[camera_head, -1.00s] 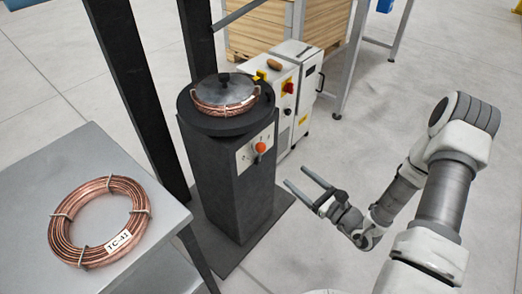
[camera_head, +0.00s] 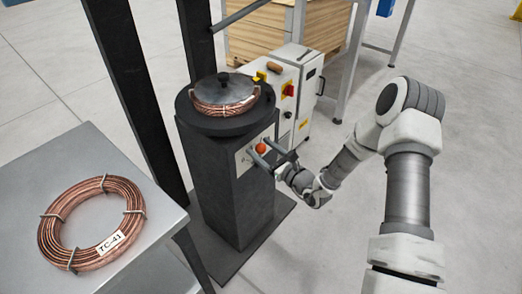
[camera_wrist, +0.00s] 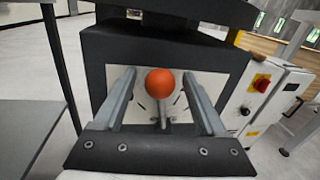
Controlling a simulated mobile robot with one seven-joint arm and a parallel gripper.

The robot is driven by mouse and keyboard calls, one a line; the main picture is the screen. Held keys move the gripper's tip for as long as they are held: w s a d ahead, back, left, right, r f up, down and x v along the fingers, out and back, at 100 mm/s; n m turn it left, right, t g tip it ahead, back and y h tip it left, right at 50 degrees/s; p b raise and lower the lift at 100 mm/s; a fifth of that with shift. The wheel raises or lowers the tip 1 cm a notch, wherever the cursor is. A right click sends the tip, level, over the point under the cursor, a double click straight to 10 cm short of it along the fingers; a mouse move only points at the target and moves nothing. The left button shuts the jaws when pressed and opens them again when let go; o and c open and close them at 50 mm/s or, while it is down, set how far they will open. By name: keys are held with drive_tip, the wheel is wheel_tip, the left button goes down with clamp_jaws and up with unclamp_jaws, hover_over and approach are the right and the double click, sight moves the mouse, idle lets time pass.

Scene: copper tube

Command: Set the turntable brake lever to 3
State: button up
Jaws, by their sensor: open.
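The turntable brake lever has an orange ball knob (camera_head: 261,148) on a pale plate on the front of a dark pedestal (camera_head: 235,190). In the wrist view the orange knob (camera_wrist: 160,82) sits between my two fingers, with a grey lever arm below it. My gripper (camera_head: 258,152) is open, its fingers reaching to either side of the knob with gaps visible. The numbers on the plate are too small or hidden to read. The dark turntable (camera_head: 210,121) on the pedestal carries a copper coil under a grey disc.
A grey table (camera_head: 165,225) at the left bears a tagged copper coil (camera_head: 92,222). A white control cabinet (camera_head: 290,95) with a red switch stands right behind the pedestal. Dark posts rise behind the pedestal.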

drive_tip(key=shift+w+a, duration=0.15)
clamp_jaws()
idle(0.4)
idle(1.0)
